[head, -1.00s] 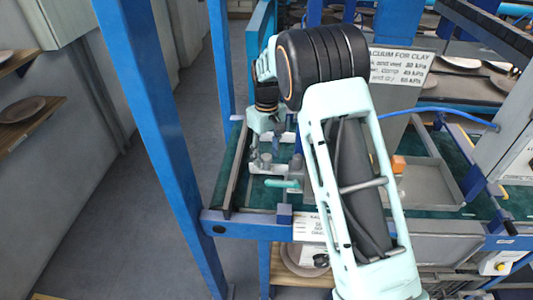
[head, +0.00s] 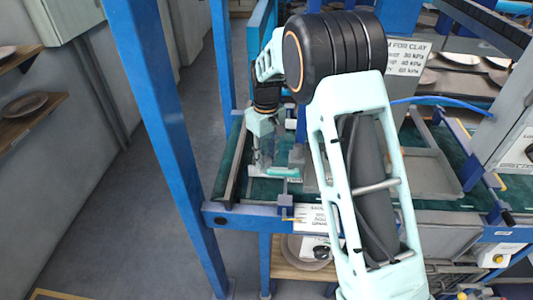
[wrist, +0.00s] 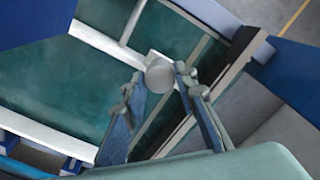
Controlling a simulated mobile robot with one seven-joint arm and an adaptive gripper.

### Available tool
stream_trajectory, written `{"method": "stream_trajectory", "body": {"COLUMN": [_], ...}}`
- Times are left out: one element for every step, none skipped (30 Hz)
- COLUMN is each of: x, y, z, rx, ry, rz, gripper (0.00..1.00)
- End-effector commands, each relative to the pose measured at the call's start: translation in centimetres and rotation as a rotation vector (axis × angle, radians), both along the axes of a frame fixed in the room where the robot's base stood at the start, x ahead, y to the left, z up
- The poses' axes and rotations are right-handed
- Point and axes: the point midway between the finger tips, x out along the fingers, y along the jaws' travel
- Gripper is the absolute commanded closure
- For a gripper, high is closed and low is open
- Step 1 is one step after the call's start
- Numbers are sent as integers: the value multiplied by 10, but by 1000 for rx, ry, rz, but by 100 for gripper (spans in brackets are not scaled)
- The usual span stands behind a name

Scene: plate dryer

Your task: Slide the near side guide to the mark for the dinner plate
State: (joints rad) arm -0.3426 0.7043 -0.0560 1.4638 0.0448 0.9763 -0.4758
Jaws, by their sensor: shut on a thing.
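In the wrist view, my gripper (wrist: 159,88) has its two fingers on either side of a round grey knob (wrist: 160,72) and is shut on it. The knob sits on a pale strip above the green bed (wrist: 65,90). I take it as belonging to the side guide, but the join is partly hidden by the fingers. In the head view, my gripper (head: 262,160) is low over the left end of the green bed (head: 262,190), beside a pale teal piece (head: 284,172). The dinner plate mark cannot be made out.
A dark rail (head: 233,165) runs along the bed's left edge. A grey tray (head: 430,172) lies right of my arm. The floor (head: 110,215) at left is clear.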

Motion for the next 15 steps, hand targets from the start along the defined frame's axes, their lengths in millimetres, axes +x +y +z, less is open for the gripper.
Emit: {"method": "stream_trajectory", "body": {"x": [-2,-3,-3,-3,-3,-3,-3,-3,-3,-3,-3,-3,-3,-3,-3], "y": [0,0,0,0,0,0,0,0,0,0,0,0,0,0,0], "z": [0,0,1,1,1,1,1,1,1,1,1,1,1,1,1], "rx": [0,-1,-1,-1,-1,-1,-1,-1,-1,-1,-1,-1,-1,-1,-1], "ry": [0,-1,-1,-1,-1,-1,-1,-2,-1,-2,-2,-2,-2,-2,-2], "rz": [-1,-1,-1,-1,0,0,0,0,0,0,0,0,0,0,0], "gripper": [100,100,100,100,100,100,100,100,100,100,100,71,68,65,60]}}
